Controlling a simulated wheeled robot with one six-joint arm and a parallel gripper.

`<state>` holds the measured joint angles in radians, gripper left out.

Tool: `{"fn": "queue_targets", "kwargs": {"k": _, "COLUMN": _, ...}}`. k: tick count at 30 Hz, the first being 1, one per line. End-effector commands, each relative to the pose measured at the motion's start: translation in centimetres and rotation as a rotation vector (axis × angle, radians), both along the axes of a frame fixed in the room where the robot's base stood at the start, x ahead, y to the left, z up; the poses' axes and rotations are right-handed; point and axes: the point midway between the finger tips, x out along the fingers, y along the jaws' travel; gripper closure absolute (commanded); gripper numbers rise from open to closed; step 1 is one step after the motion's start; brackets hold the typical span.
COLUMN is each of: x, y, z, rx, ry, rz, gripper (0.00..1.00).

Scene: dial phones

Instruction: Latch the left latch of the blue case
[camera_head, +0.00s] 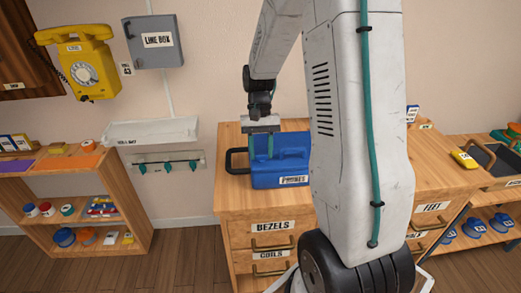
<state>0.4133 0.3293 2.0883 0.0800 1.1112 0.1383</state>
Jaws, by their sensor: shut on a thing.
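The blue case (292,168) stands on top of the wooden drawer cabinet, with a white label on its front. My gripper (260,150) points down at the left part of the case, its two teal fingers close together against it. The fingers are shut on part of the case there. The left latch is too small and too covered by the fingers to make out. My arm hides the right end of the case.
A dark loop-shaped frame (233,162) lies left of the case. Drawers labelled BEZELS (272,227) and COILS are below. A white wall tray (150,131), a yellow phone (88,67) and a grey line box (153,41) are on the left. My arm blocks the centre right.

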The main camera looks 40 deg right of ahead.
Motion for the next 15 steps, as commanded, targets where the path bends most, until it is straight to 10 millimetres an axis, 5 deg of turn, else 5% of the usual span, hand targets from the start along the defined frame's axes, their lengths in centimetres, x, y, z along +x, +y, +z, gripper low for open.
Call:
{"fn": "queue_targets", "kwargs": {"k": 12, "x": -0.02, "y": -0.02, "z": 0.0, "rx": -0.001, "ry": 0.0, "rz": -0.007, "gripper": 0.85}}
{"fn": "queue_targets", "kwargs": {"k": 13, "x": -0.02, "y": -0.02, "z": 0.0, "rx": -0.001, "ry": 0.0, "rz": -0.007, "gripper": 0.59}}
{"fn": "queue_targets", "kwargs": {"k": 15, "x": -0.02, "y": -0.02, "z": 0.0, "rx": -0.001, "ry": 0.0, "rz": -0.007, "gripper": 0.4}}
